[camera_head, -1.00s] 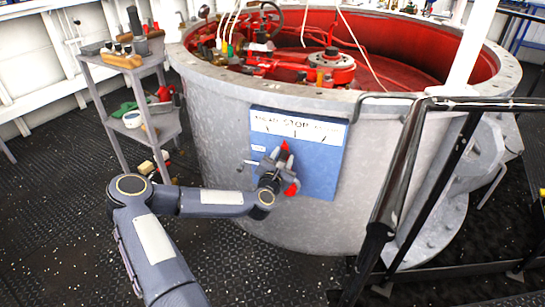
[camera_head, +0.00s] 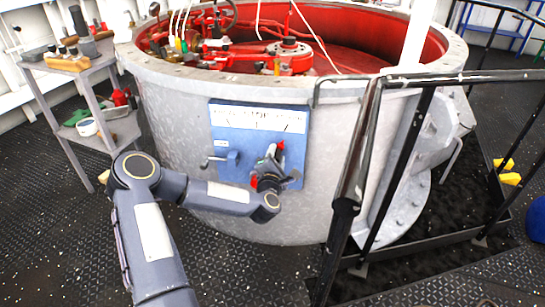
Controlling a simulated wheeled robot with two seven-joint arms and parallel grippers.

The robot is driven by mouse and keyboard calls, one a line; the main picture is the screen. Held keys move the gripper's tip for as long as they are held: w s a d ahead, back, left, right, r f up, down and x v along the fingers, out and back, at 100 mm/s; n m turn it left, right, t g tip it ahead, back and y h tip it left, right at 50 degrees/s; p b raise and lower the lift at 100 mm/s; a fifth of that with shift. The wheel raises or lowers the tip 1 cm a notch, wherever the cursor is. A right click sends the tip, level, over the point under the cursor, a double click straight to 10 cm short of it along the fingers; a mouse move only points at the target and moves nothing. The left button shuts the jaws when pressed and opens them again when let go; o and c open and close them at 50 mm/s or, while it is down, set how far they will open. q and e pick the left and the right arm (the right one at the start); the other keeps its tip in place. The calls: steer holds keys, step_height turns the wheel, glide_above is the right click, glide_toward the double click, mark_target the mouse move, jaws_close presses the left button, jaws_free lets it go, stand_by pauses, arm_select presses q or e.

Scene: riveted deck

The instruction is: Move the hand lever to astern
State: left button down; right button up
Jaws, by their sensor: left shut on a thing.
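The hand lever (camera_head: 281,147) has a red tip and sits on a blue panel (camera_head: 225,140) on the grey drum's side. It leans up and to the right, toward the right part of the white label plate (camera_head: 258,117), whose lettering is too blurred to read now. More red shows below, at the lever's lower left. My left gripper (camera_head: 269,163) is shut on the hand lever and covers its middle. My right gripper is not in view.
A small crank handle (camera_head: 215,160) sticks out at the panel's left. A black railing (camera_head: 350,180) stands close on the right. A grey shelf trolley (camera_head: 60,100) with tools is at the left. The large grey drum (camera_head: 165,120) fills the middle.

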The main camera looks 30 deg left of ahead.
arm_select(q)
steer(key=shift+d+f, duration=0.1)
steer(key=shift+d, duration=0.05)
steer(key=c, duration=1.2)
jaws_free()
steer(key=p+v, duration=0.1)
steer(key=v, duration=0.6)
steer(key=shift+s, duration=0.35)
steer(key=shift+d, duration=0.1)
